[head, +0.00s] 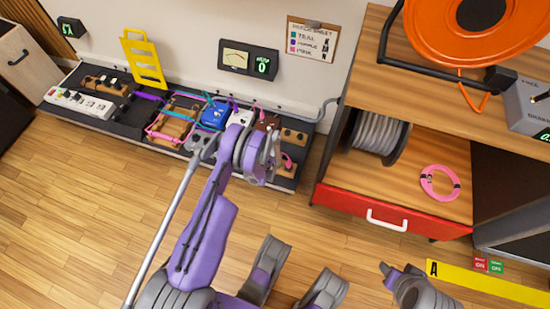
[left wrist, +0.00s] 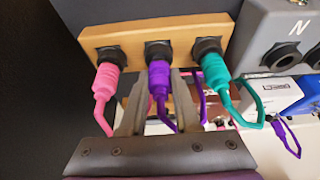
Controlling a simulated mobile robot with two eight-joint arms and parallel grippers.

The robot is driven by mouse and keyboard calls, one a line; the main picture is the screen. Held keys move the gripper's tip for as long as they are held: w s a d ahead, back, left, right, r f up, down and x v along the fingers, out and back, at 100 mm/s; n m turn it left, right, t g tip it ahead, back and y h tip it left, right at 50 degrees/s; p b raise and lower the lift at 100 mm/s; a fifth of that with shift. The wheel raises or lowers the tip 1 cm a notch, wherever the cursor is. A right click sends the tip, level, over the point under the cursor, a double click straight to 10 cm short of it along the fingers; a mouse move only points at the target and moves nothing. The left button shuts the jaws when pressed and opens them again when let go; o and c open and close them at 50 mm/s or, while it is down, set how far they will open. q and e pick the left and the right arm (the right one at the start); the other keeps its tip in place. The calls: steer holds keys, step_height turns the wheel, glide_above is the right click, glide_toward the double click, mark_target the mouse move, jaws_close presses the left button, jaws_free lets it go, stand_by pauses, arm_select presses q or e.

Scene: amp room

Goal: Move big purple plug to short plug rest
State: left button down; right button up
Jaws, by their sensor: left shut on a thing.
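In the left wrist view, my left gripper (left wrist: 155,100) is shut on the purple plug (left wrist: 159,80), with a finger on each side. The plug's tip is at the middle socket of a wooden rest (left wrist: 128,42). A pink plug (left wrist: 105,80) sits in the socket to its left and a teal plug (left wrist: 216,76) in the one to its right. In the head view my left gripper (head: 270,152) is over the right end of the pedalboard; the held plug is hidden there. Small wooden pieces (head: 294,136) show beside it. I cannot tell which is the short plug rest.
The pedalboard (head: 130,130) runs along the wall with a blue pedal (head: 214,116), a white power strip (head: 78,102) and a yellow rack (head: 143,60). A grey box (left wrist: 285,30) adjoins the rest. A shelf with a red drawer (head: 390,213) stands right.

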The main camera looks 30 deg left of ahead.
stand_by(0.3)
arm_select(q)
steer(key=c, duration=0.6)
jaws_free()
steer(key=shift+o, duration=0.2)
steer(key=p+v, duration=0.2)
steer(key=v, duration=0.9)
steer(key=shift+p, duration=0.4)
